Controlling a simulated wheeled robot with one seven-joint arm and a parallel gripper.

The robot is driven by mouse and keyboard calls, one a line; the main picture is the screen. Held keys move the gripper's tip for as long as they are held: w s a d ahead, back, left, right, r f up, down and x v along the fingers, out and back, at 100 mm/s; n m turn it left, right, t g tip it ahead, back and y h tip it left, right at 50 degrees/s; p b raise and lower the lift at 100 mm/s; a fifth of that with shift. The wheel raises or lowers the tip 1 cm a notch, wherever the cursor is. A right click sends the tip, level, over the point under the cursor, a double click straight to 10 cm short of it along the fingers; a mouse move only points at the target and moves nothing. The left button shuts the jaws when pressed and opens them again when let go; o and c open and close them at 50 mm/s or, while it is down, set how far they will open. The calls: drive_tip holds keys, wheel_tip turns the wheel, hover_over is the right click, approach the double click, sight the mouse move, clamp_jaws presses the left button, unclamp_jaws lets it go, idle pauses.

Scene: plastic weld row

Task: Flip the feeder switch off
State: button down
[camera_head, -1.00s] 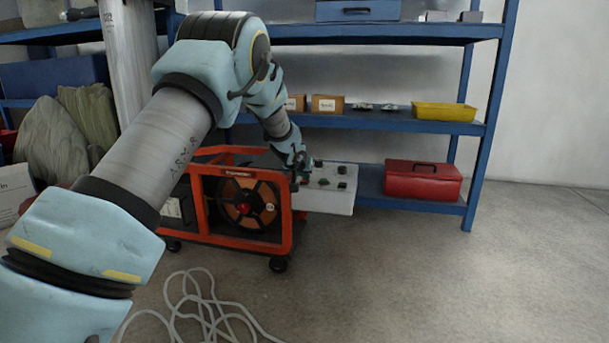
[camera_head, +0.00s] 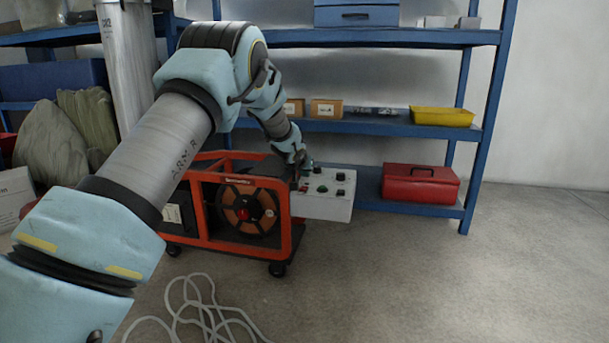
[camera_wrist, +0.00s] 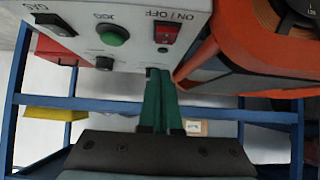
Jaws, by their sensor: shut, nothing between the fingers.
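The feeder's grey control box (camera_head: 322,207) sticks out at the right of the orange-framed wire feeder (camera_head: 216,205). In the wrist view its panel (camera_wrist: 135,55) fills the top. A red rocker switch (camera_wrist: 166,34) sits under the "ON / OFF" label, beside a green button (camera_wrist: 113,36) and a black rocker (camera_wrist: 53,25) labelled "GAS". My gripper (camera_wrist: 159,74) has its green fingers shut together and empty, with the tips at the panel's edge near the red rocker. I cannot tell whether they touch the panel. In the head view my gripper (camera_head: 299,176) is over the box's left part.
The orange frame (camera_wrist: 235,40) is close beside the fingers in the wrist view. A blue shelf (camera_head: 390,125) stands behind, holding a yellow tray (camera_head: 442,116) and a red toolbox (camera_head: 421,184). A pale hose (camera_head: 205,310) lies on the floor. The right floor is clear.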

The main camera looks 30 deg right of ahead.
drive_tip(key=s+a+r+p, duration=0.4)
drive_tip(key=r, duration=0.5)
drive_tip(key=shift+s+r, duration=0.15)
drive_tip(key=shift+r, duration=0.2)
